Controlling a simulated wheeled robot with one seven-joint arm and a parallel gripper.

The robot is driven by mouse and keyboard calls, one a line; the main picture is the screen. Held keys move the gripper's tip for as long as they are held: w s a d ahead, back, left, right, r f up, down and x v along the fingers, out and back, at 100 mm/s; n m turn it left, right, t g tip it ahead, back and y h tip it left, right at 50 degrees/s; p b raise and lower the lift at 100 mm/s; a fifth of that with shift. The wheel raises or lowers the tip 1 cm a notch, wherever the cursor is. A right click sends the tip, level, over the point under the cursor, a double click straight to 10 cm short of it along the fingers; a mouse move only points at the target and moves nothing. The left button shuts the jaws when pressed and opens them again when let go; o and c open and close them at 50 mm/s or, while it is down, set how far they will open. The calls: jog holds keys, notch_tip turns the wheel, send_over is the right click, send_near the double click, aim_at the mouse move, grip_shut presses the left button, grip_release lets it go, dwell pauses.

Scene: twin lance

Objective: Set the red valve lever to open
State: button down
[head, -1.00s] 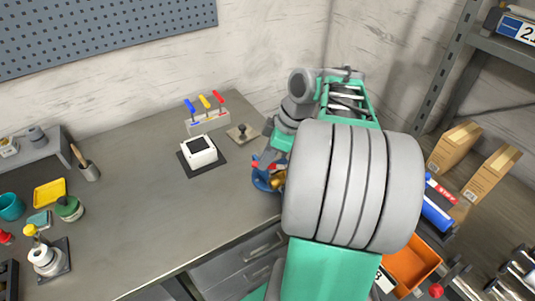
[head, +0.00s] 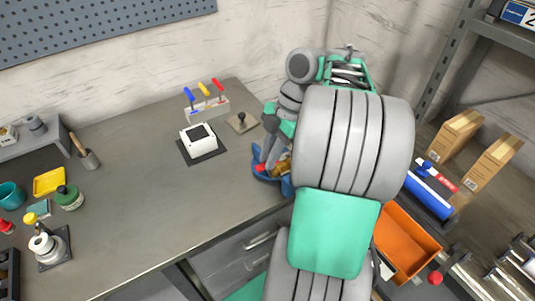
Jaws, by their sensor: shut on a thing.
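A grey block (head: 207,110) at the back of the bench carries a blue lever (head: 189,96), a yellow lever (head: 204,90) and a red lever (head: 218,86). All three handles lean to the upper left, about parallel. My gripper (head: 262,160) is to the right of and nearer than the block, apart from the levers, low over a blue bowl (head: 257,173). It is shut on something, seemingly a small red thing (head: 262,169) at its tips. My arm hides much of the bowl, and the fingertips are too small to see clearly.
A white box with a dark top (head: 198,138) sits on a dark mat left of my gripper. A small plate with a black knob (head: 241,121) lies between the levers and my arm. The bench middle is clear. An orange bin (head: 408,245) and shelves stand right.

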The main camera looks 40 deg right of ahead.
dwell(0.4)
jog(key=c, duration=1.3)
grip_release()
jog(key=shift+s, duration=0.1)
jog(key=p+v, duration=0.5)
jog(key=v, duration=0.2)
jog(key=shift+d+r, duration=0.15)
jog(key=shift+r, duration=0.25)
